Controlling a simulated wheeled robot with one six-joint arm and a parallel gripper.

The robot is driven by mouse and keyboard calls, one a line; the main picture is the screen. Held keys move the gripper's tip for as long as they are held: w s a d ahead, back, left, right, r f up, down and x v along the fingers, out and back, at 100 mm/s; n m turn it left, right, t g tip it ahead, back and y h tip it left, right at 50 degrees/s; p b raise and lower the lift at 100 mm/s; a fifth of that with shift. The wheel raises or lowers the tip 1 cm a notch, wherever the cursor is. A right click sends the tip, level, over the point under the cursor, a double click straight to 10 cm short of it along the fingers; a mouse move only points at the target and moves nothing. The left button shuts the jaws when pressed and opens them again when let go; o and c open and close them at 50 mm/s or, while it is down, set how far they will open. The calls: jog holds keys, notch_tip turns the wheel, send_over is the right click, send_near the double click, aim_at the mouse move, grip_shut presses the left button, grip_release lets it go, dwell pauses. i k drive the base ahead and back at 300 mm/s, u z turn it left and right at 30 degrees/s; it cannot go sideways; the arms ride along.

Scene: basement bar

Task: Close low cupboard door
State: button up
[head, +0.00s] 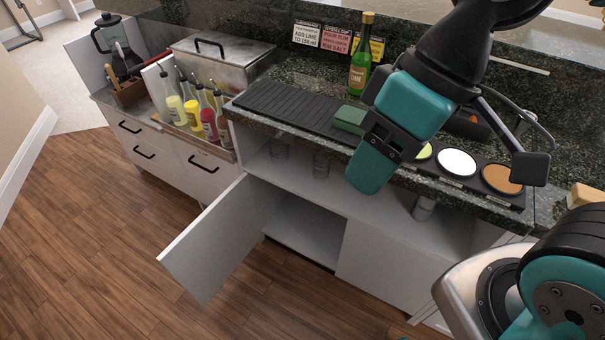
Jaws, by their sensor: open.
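The low cupboard door (222,240) is white and stands swung open, its free edge out over the wood floor at the lower left. It is hinged at the left side of the cupboard opening (305,235), and the inside shelf shows pale and empty where visible. A second white door (383,268) to the right is closed. My gripper (372,165) is teal and black, above the counter's front edge, to the right of and higher than the open door, touching neither door. Its fingers overlap from this angle, and I see nothing held.
A granite counter (290,130) carries a black drip mat (290,108), a green bottle (361,60), a green sponge (350,119) and rimming dishes (457,162). Squeeze bottles (193,115) stand in a rack at left. Glasses (321,165) sit on the open shelf. The floor (90,235) before the door is clear.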

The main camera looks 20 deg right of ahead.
aim_at(203, 256)
jog(key=u, duration=0.55)
jog(key=k, duration=0.65)
jog(key=u, duration=0.85)
jog(key=i, duration=2)
jog(key=z, duration=0.05)
